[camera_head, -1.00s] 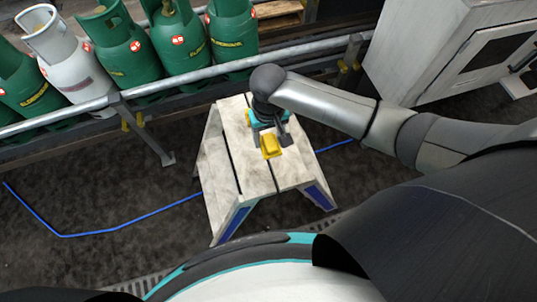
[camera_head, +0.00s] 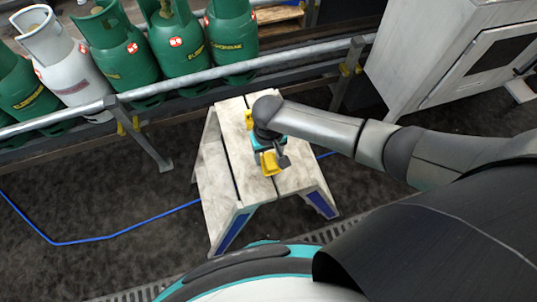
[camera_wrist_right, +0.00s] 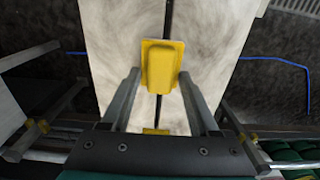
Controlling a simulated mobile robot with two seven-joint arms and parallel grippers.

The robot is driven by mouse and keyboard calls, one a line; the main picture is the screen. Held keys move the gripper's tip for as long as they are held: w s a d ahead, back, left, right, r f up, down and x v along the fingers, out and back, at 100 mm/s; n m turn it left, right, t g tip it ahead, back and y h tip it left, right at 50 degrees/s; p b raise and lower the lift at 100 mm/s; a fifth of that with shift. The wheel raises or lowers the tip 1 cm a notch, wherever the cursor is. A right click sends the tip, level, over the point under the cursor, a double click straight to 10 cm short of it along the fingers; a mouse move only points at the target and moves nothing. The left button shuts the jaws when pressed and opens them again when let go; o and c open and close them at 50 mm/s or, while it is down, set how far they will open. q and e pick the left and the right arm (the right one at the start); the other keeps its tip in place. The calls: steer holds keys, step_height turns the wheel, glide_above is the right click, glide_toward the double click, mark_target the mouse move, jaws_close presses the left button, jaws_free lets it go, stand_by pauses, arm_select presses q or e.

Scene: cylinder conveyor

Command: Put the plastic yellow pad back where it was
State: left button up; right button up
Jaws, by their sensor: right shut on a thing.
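The yellow pad (camera_head: 268,163) is small and block-shaped with a raised middle. My right gripper (camera_head: 272,158) is shut on it, above the near part of the pale stool-like stand (camera_head: 222,180). In the right wrist view the pad (camera_wrist_right: 162,64) sits between the tips of the two grey fingers (camera_wrist_right: 160,80), over the dark slot in the stand's top. I cannot tell whether the pad touches the top. A second yellow piece (camera_head: 249,119) is at the far part of the stand, partly hidden by my wrist. My left gripper is not in view.
A grey rail (camera_head: 200,80) runs behind the stand, with green gas cylinders (camera_head: 182,45) and a white one (camera_head: 72,65) beyond it. A pale cabinet (camera_head: 425,50) stands at the back right. A blue cable (camera_head: 120,234) lies on the dark floor.

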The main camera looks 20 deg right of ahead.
mark_target(269, 157)
steer(key=o, duration=1.2)
step_height(269, 157, up, 12)
steer(key=p, duration=0.4)
steer(key=shift+p, duration=0.4)
